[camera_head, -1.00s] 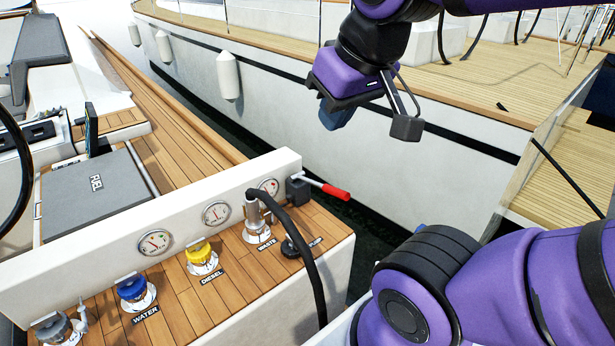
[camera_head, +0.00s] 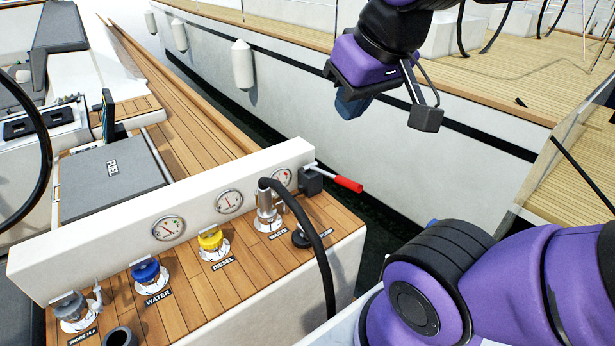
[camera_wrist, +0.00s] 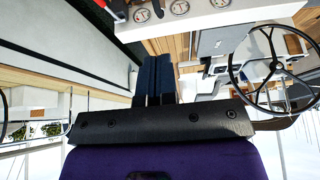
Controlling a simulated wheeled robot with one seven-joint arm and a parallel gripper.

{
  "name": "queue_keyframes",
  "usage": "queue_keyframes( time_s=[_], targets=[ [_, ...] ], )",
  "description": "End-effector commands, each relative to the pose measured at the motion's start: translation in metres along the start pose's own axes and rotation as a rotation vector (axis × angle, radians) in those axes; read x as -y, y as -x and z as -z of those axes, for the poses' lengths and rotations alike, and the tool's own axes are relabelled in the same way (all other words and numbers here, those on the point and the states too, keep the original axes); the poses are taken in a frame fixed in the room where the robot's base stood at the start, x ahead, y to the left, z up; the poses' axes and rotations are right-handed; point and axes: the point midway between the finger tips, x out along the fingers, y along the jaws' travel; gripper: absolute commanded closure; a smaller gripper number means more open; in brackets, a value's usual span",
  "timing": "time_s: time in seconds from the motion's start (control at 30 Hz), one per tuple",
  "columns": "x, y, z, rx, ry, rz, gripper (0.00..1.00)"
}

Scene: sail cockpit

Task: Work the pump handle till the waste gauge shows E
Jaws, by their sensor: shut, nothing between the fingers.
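The pump handle (camera_head: 347,184) has a red grip on a metal rod, joined to a dark pump box (camera_head: 311,181) at the right end of the white panel. The waste gauge (camera_head: 282,177) is the rightmost dial, partly hidden by the hose fitting; its needle is too small to read. A black hose (camera_head: 318,250) runs from the fitting (camera_head: 267,207) at the WASTE port. My gripper (camera_head: 350,104) is shut and empty, above and apart from the handle. In the wrist view its blue fingers (camera_wrist: 154,78) lie together, with the red handle (camera_wrist: 103,4) at the top edge.
Two more gauges (camera_head: 229,201) (camera_head: 168,228) sit on the panel. A yellow DIESEL cap (camera_head: 211,239) and blue WATER cap (camera_head: 146,271) stand on the teak deck. Another boat's white hull (camera_head: 300,105) lies behind. The space around the handle's tip is open.

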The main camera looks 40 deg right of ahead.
Motion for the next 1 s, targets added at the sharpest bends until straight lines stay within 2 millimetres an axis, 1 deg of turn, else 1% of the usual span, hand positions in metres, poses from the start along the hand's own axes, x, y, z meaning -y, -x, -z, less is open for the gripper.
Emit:
queue_keyframes(
  time_s=[0.17,0.27,0.47,0.6,0.77,1.0],
  targets=[
    [-0.006,-0.007,0.014,0.029,0.062,-0.006,1.00],
    [-0.012,-0.015,0.028,0.060,0.133,-0.010,1.00],
    [-0.029,-0.037,0.058,0.133,0.305,-0.014,1.00],
    [-0.042,-0.055,0.078,0.184,0.426,-0.009,1.00],
    [-0.059,-0.080,0.098,0.244,0.562,0.003,1.00],
    [-0.087,-0.123,0.122,0.338,0.767,0.037,1.00]
  ],
)
